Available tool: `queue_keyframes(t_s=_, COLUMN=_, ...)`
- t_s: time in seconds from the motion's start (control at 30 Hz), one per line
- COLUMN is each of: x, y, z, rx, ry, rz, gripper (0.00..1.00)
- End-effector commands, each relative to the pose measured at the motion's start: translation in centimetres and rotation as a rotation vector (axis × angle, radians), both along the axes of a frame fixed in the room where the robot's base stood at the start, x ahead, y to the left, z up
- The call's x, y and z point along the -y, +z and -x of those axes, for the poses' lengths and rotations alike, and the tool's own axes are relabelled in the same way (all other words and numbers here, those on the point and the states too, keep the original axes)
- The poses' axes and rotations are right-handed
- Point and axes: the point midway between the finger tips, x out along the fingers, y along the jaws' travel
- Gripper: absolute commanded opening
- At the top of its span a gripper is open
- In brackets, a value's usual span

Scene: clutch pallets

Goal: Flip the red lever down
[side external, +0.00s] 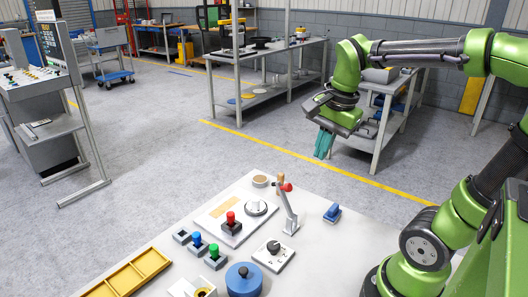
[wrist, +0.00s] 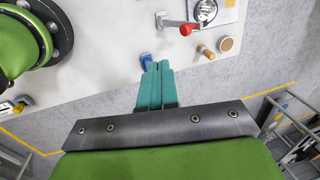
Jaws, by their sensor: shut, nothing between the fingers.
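The red lever (side external: 286,187) has a red knob on a grey arm that stands up, slightly tilted, from a small base near the far edge of the white table. In the wrist view the red lever (wrist: 187,29) lies above and to the right of my fingertips. My gripper (side external: 322,156) has teal fingers and hangs in the air above and beyond the table's far edge, clear of the lever. In the wrist view my gripper (wrist: 158,65) has its fingertips together with nothing between them.
A blue block (side external: 332,213) sits right of the lever. A metal knob plate (side external: 255,207), a wooden peg (side external: 281,178) and a red button (side external: 231,219) stand near the lever. A dial box (side external: 273,254) and a yellow tray (side external: 128,277) are nearer the front.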

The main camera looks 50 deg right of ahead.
Motion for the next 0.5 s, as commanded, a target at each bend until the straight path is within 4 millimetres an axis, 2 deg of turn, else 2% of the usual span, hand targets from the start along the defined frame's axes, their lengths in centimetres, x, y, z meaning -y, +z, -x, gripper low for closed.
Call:
queue_keyframes(t_s=0.27, x=0.0, y=-0.4, z=-0.1, rx=0.000, ry=0.005, rz=0.001, gripper=0.00)
queue_keyframes(t_s=0.37, x=-0.1, y=-1.5, z=-0.3, rx=-0.002, ry=0.005, rz=0.000, gripper=0.00)
queue_keyframes(t_s=0.5, x=-0.1, y=-4.0, z=-0.8, rx=-0.005, ry=0.006, rz=-0.002, gripper=0.00)
